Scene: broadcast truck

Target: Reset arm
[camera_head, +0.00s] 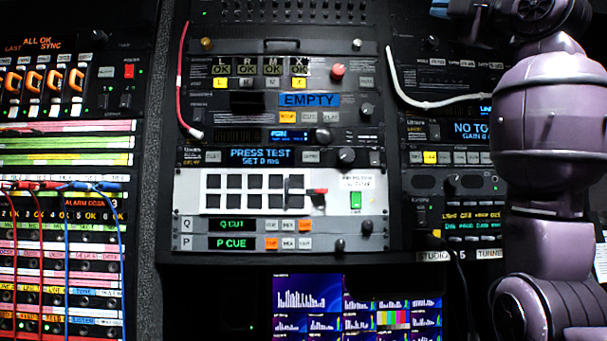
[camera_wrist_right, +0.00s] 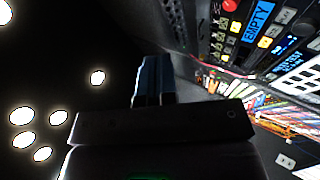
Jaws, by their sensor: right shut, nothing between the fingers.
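My right arm (camera_head: 548,120) rises along the right side of the head view, in front of the right-hand rack. Its upper end bends toward the top edge. My right gripper (camera_head: 440,8) shows only in part there, at the top edge, with a bluish tip. In the right wrist view the two fingers of the right gripper (camera_wrist_right: 153,65) are together, with nothing held between them. The gripper is apart from the panels in that view. My left gripper is in neither view.
The middle rack has a grey panel (camera_head: 334,182) with black keys and a red-tipped lever (camera_head: 317,190). A blue "EMPTY" display (camera_head: 309,100) sits above, also in the wrist view (camera_wrist_right: 258,20). Monitors (camera_head: 357,305) are below. Patch cables (camera_head: 68,240) hang at left, a white cable (camera_head: 430,104) at right.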

